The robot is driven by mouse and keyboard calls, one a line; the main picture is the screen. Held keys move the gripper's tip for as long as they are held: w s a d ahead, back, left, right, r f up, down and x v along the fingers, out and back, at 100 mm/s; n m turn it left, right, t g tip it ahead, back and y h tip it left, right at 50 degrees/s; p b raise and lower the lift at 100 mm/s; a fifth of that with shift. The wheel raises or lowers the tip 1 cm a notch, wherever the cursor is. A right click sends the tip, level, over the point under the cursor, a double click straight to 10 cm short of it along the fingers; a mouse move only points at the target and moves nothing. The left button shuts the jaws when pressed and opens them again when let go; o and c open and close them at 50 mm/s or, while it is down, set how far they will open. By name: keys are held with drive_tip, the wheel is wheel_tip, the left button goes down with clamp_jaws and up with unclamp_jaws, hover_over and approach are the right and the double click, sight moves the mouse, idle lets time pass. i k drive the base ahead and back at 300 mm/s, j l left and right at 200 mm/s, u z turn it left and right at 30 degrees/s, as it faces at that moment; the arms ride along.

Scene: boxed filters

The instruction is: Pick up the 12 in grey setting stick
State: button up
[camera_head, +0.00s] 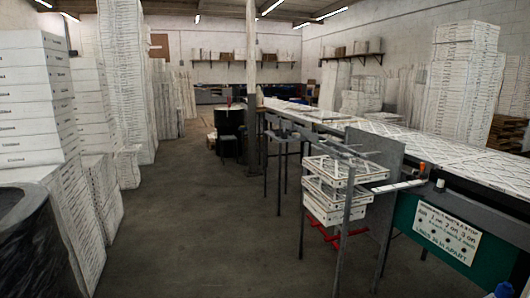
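I cannot make out the 12 in grey setting stick for certain in the head view. A thin pale strip (399,187) lies across the near end of the workbench at the right, but it is too small to tell what it is. Next to it are a small orange-topped item (422,169) and a small dark item with a white top (440,185).
A long workbench with a green front panel (405,213) and white sign (447,232) runs along the right. A metal rack holds white framed filters (335,213). Stacked white boxes (36,100) line the left, near a dark barrel (38,245). The central floor (190,225) is clear.

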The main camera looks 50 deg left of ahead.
sight(329, 148)
drive_tip(key=i+j+u, duration=0.25)
drive_tip(key=j, duration=0.2)
drive_tip(key=i+j+u, duration=0.55)
drive_tip(key=j, duration=0.2)
drive_tip(key=i+j, duration=1.25)
drive_tip(key=j, duration=0.25)
